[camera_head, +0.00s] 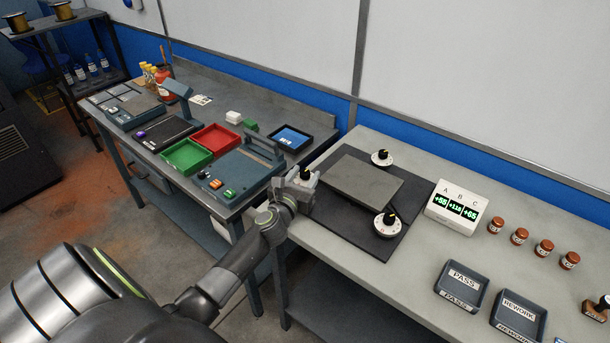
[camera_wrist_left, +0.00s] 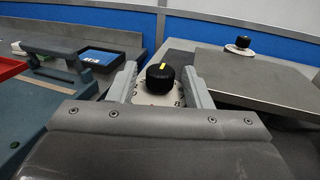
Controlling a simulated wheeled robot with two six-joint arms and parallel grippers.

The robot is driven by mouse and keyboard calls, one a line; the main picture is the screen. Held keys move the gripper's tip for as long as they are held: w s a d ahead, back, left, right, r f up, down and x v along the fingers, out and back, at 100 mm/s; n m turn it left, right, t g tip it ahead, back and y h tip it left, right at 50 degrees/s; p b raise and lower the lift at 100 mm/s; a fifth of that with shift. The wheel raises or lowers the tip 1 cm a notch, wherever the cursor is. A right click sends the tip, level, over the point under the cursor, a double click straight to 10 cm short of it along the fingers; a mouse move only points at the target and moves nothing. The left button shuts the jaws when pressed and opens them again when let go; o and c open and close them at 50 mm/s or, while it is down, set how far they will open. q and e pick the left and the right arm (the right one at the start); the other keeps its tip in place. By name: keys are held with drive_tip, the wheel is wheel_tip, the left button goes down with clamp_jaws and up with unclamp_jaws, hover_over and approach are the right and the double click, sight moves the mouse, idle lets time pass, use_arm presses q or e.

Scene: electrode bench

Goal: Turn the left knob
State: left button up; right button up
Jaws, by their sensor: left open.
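The left knob (camera_head: 305,173) is a black knob with a yellow mark on a white dial, at the left corner of a dark mat (camera_head: 337,228). It also shows in the left wrist view (camera_wrist_left: 160,78), between my fingers. My left gripper (camera_head: 301,180) is open, with one finger on each side of the knob; I cannot tell whether either touches it. The dial's near part is hidden by the gripper body. Two similar knobs stand on the mat, one at the back (camera_head: 382,155) and one at the right (camera_head: 389,217). My right gripper is not in view.
A flat grey plate (camera_head: 362,187) lies between the knobs. A white A-B-C display (camera_head: 456,207) reads about +55, +110 and +65. Brown jars (camera_head: 519,236) and PASS (camera_head: 461,286) and REWORK (camera_head: 518,316) trays stand right. A second bench with red (camera_head: 216,138) and green (camera_head: 187,156) trays stands left.

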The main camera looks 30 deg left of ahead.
use_arm(q)
drive_tip(key=shift+w+a, duration=0.1)
drive_tip(key=shift+w, duration=0.25)
drive_tip(key=shift+c, duration=0.2)
drive_tip(key=c, duration=0.9)
drive_tip(key=shift+n+y, duration=0.3)
drive_tip(key=shift+y, duration=0.1)
drive_tip(key=shift+f+n+g+y+b, duration=0.1)
drive_tip(key=shift+n+g+y+b, duration=0.75)
drive_tip(key=shift+y, duration=0.85)
drive_tip(key=shift+n+g+y+b, duration=1)
drive_tip(key=shift+n+g+y, duration=0.15)
drive_tip(key=shift+n+y, duration=0.85)
